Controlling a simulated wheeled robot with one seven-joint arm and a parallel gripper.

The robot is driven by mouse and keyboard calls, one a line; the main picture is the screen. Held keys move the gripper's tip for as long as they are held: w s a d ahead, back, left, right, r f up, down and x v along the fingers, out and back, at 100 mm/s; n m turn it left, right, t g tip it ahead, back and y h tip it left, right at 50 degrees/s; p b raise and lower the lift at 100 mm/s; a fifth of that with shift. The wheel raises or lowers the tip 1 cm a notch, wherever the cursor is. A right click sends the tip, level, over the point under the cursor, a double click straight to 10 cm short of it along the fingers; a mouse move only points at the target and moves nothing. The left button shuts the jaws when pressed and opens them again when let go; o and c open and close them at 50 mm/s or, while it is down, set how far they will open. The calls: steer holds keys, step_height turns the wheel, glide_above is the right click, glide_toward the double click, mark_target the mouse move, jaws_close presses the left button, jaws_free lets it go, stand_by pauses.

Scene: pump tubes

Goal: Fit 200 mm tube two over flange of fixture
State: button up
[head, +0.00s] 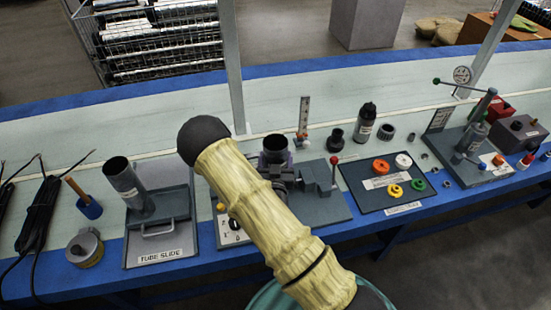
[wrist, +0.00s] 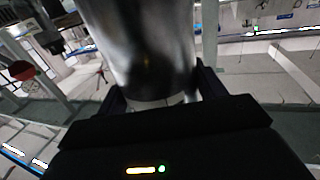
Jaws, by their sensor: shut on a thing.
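In the wrist view my gripper (wrist: 158,92) is shut on a shiny grey metal tube (wrist: 145,40), which rises between the two fingers and runs out of the top of the picture. The fixture (head: 318,178), grey with a red-knobbed lever, stands on a plate at mid-bench, partly behind my arm. A dark open cylinder end (head: 275,145) shows just above it, beside my arm; I cannot tell whether this is the held tube. The flange and any contact with it are hidden.
Another dark tube (head: 123,178) leans on the tube slide tray (head: 182,205) at the left. A tray (head: 408,194) with coloured rings, a black bottle (head: 366,122) and a lever press (head: 478,135) are to the right. Black cables (head: 38,215) lie far left.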

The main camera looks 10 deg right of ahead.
steer(key=shift+f+b, duration=1.6)
steer(key=shift+f, duration=0.25)
steer(key=o, duration=1.4)
steer(key=shift+c, duration=0.2)
steer(key=shift+f, duration=0.1)
steer(key=shift+s, duration=0.15)
steer(key=p+v, duration=0.5)
steer(key=v, duration=1.2)
steer(key=shift+s, duration=0.1)
steer(key=shift+a, duration=0.1)
